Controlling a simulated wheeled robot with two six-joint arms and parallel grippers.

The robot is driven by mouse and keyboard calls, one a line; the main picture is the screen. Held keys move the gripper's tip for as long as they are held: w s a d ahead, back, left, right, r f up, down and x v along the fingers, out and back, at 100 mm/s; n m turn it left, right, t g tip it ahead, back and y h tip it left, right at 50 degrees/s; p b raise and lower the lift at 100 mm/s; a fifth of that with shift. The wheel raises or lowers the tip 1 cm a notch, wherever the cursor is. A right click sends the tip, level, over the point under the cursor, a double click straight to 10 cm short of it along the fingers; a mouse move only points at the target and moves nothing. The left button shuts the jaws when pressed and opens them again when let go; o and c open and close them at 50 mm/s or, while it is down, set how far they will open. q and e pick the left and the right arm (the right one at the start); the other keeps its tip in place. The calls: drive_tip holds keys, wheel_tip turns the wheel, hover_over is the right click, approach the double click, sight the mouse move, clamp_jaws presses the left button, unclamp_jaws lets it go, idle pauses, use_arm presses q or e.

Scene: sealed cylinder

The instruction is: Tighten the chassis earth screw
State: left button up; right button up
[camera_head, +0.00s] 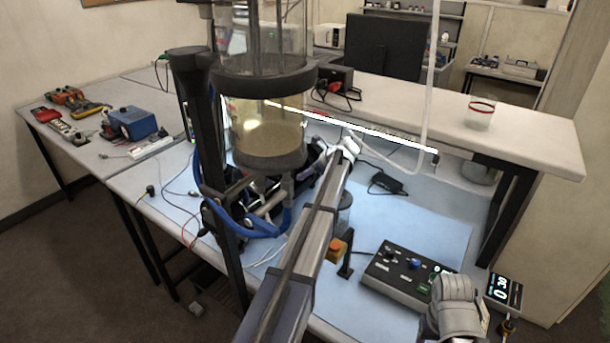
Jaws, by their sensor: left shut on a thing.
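My left arm reaches up from the bottom middle. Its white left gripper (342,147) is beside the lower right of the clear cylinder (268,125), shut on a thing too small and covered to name. The cylinder stands upright in dark rings, with yellowish light and a sandy bed inside. Dark framework and a blue hose (245,230) are below it. I cannot make out the earth screw. My right gripper (453,297) is at the lower right, over the right end of a control box (395,275); its jaws are not clear.
An orange button box (337,248) stands near my left arm. A small display (503,289) is at the right edge. A black adapter (386,183) lies on the blue mat (435,225). Meters and a blue box (130,122) are left.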

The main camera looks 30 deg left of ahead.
use_arm(q)
clamp_jaws()
drive_tip(key=shift+s, duration=0.1)
drive_tip(key=m+t, duration=0.2)
drive_tip(key=m, duration=0.1)
drive_tip(key=shift+s+t+h, duration=0.15)
drive_tip(key=shift+t+h, duration=0.15)
drive_tip(key=o, duration=0.6)
unclamp_jaws()
drive_tip(key=shift+o, duration=0.2)
drive_tip(key=shift+r, duration=0.1)
use_arm(e)
drive_tip(key=shift+r, duration=0.1)
